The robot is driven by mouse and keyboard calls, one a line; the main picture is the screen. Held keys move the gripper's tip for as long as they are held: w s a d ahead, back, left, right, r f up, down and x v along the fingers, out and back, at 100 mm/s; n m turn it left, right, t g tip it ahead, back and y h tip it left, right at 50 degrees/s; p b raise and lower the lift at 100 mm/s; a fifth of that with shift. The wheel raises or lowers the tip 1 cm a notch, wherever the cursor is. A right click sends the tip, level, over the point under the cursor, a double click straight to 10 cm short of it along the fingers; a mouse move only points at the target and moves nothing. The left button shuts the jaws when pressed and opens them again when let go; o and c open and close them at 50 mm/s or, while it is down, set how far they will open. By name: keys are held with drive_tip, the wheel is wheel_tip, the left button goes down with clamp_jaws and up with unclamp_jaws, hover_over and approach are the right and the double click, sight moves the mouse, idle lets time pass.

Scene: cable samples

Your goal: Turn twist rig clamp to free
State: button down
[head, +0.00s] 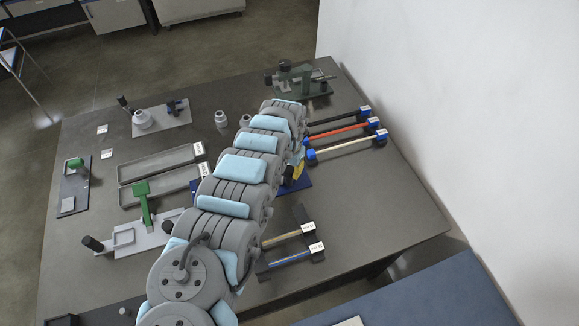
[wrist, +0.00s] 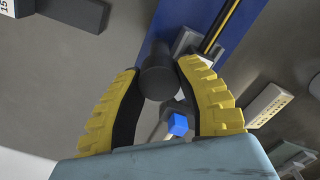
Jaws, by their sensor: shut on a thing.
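The twist rig has a blue base (wrist: 213,28), seen in the wrist view with grey blocks and a yellow-and-black strip on it. In the head view only parts of the blue base (head: 303,185) show beside my arm. My gripper (wrist: 158,66) has its two yellow fingers closed around a black round knob (wrist: 158,82), which looks like the clamp handle. Its lower part and the clamp's position are hidden. A small blue cube-shaped part (wrist: 178,124) shows between the fingers. In the head view my arm hides most of the rig, and only a bit of yellow finger shows.
Cable samples with labelled ends (head: 345,132) lie right of my arm, and more (head: 288,236) lie nearer. Grey trays (head: 157,162), a green-handled fixture (head: 143,204) and a grey plate (head: 170,120) stand to the left. A green machine (head: 300,80) stands at the back. A white wall borders the right.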

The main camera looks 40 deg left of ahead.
drive_tip(key=m+p, duration=0.1)
drive_tip(key=m, duration=0.4)
drive_tip(key=shift+d+m, duration=0.1)
drive_tip(key=shift+m, duration=0.2)
drive_tip(key=m, duration=0.5)
idle(0.4)
drive_tip(key=c, duration=0.7)
unclamp_jaws()
drive_tip(key=shift+d, duration=0.1)
drive_tip(key=shift+o, duration=0.2)
wheel_tip(320, 180, up, 12)
